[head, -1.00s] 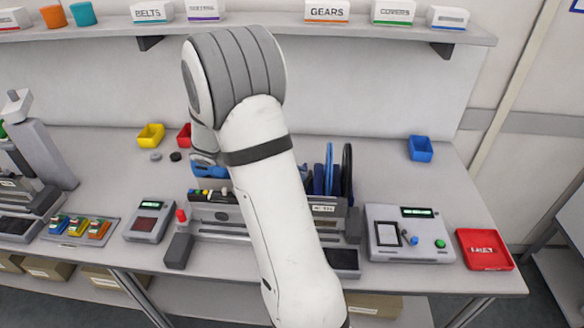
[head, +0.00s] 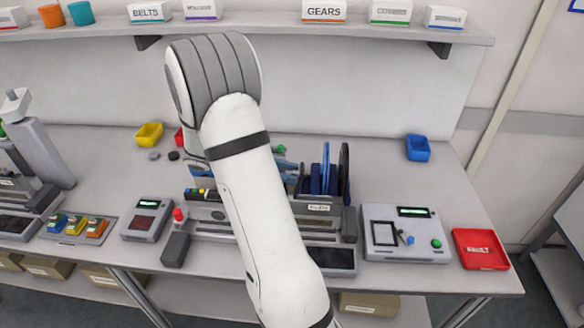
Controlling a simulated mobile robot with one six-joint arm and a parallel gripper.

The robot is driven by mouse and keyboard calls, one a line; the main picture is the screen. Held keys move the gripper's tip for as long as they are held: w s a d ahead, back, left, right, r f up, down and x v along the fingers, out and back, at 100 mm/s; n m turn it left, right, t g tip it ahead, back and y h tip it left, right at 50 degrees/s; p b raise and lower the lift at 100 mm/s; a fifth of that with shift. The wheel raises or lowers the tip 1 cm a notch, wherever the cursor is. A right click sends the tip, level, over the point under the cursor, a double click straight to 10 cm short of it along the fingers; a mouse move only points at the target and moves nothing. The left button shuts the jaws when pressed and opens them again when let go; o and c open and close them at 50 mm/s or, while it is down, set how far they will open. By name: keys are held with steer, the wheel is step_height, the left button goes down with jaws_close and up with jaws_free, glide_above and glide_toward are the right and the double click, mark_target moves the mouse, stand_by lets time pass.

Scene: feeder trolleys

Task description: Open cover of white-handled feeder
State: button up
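A grey feeder unit (head: 320,226) stands on the bench, partly behind my arm. A label shows on its right part, and small coloured parts (head: 203,194) show at its left. Upright blue reels (head: 326,172) and a dark reel (head: 344,175) stand at its right end. I cannot pick out a white handle or its cover; my arm hides the middle of the unit. My gripper is hidden behind my own arm. Light-blue pieces show just right of the arm, but I cannot tell what they belong to.
A red-knobbed lever (head: 178,215) stands left of the unit, beside a small display box (head: 148,219). A control box (head: 406,232) and red tray (head: 480,248) are at the right. Yellow (head: 149,135) and blue (head: 418,147) bins sit farther back.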

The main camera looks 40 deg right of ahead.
steer(key=shift+o, duration=0.3)
steer(key=shift+b+v, duration=0.65)
steer(key=shift+v, duration=3.3)
